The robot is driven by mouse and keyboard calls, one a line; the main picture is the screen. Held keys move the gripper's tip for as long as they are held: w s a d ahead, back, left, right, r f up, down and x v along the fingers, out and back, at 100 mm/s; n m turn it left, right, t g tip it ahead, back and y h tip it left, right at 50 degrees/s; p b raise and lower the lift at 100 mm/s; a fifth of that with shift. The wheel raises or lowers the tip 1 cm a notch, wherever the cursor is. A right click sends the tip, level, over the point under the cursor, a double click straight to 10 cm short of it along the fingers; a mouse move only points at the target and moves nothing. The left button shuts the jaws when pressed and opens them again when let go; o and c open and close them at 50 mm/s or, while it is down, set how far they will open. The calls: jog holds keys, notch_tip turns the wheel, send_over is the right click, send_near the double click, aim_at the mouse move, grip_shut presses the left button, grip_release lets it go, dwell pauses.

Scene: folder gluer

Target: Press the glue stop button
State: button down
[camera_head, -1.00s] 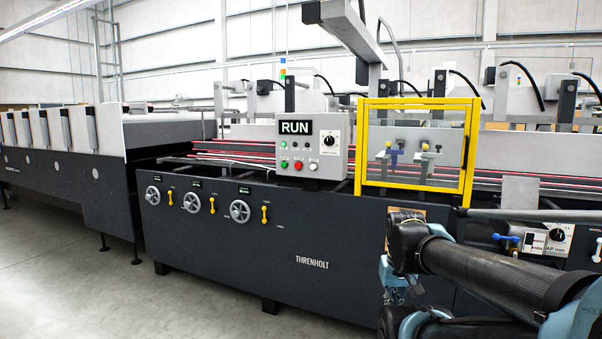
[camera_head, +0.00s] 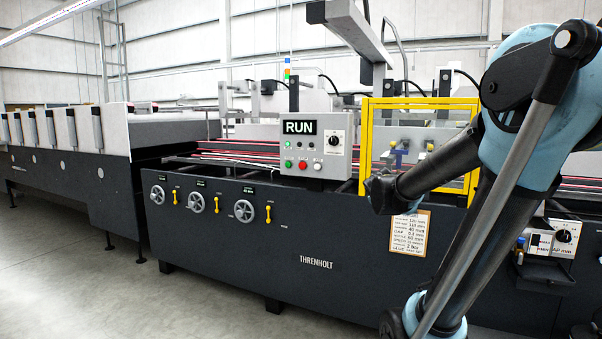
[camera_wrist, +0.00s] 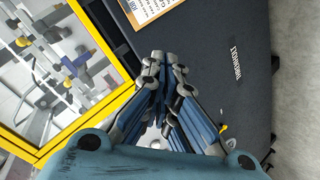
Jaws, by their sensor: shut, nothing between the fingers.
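A grey control panel (camera_head: 342,165) with a lit RUN display (camera_head: 298,127) stands on the machine, left of the yellow-framed guard. It carries a green button (camera_head: 288,165), a red button (camera_head: 303,165), a white button (camera_head: 317,167) and a black knob (camera_head: 334,140). The labels are too small to read, so I cannot tell which control is the glue stop button. In the wrist view my gripper (camera_wrist: 165,60) is shut and empty, in front of the machine's dark side. No panel button shows there. I cannot make out my fingertips in the head view.
The yellow guard (camera_head: 364,150) stands right of the panel, partly behind my arm. A paper sheet (camera_head: 409,233) hangs on the machine's front below it. Handwheels (camera_head: 157,195) and yellow levers (camera_head: 268,213) line the front left. A smaller knob panel (camera_head: 566,240) is at right. Floor at left is clear.

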jog(key=w+a+r+n+t+y, duration=0.2)
jog(key=w+a+r+n+t, duration=0.15)
jog(key=w+a, duration=0.4)
jog(key=w+a+r+n+t+y, duration=0.2)
jog(key=w+a+r+n, duration=0.3)
jog(key=w, duration=0.4)
jog(key=w+a+f+n+y, duration=0.1)
jog(key=w+a+n+y, duration=0.2)
jog(key=a, duration=0.5)
jog(key=w+a+f+n+y, duration=0.2)
jog(key=a+n+y, duration=0.3)
jog(key=a, duration=0.4)
jog(key=shift+w+f+n+g, duration=0.15)
jog(key=shift+w+n+g, duration=0.3)
jog(key=shift+w+n, duration=0.2)
send_near(301, 168)
jog(key=w+a, duration=0.3)
jog(key=a, duration=0.2)
jog(key=shift+w+d+r, duration=0.15)
jog(key=shift+w+r, duration=0.3)
jog(key=shift+w, duration=0.35)
